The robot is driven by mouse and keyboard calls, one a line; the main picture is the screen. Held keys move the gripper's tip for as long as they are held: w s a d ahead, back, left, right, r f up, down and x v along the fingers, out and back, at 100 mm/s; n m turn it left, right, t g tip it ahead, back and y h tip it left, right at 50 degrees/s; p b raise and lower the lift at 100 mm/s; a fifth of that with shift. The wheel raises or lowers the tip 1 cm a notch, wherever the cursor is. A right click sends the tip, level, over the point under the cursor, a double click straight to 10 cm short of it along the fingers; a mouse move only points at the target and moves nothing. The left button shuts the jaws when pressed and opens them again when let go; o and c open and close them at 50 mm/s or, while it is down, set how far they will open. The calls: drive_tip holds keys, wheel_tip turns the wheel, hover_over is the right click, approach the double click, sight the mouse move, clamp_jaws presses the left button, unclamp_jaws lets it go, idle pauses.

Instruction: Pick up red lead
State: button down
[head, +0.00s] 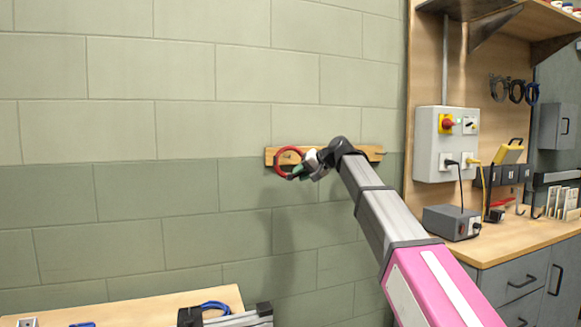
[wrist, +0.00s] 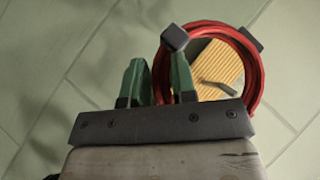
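The red lead (head: 279,165) is a coiled ring in front of a wooden wall board (head: 365,152). In the wrist view the red lead (wrist: 256,78) fills the upper right, with dark blocks at its upper left and upper right. My gripper (head: 300,172) is at the lower right part of the ring in the head view. In the wrist view my gripper (wrist: 158,72) has its two green fingers apart. The right finger overlaps the inside of the ring and the left finger is outside it, with the ring's left side between them. Contact cannot be told.
A grey peg (wrist: 215,88) sticks out of the board inside the ring. The wall around is bare. A workbench (head: 150,307) with a blue lead (head: 215,306) is below left. A grey switch box (head: 434,160) and another bench stand at the right.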

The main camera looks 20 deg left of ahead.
drive_tip(key=shift+r, duration=0.15)
drive_tip(key=s+d+r, duration=0.1)
drive_tip(key=d, duration=0.8)
drive_tip(key=s+d+r, duration=0.2)
drive_tip(key=d, duration=0.6)
drive_tip(key=shift+s+d, duration=0.15)
drive_tip(key=shift+d, duration=0.25)
drive_tip(key=shift+r, duration=0.1)
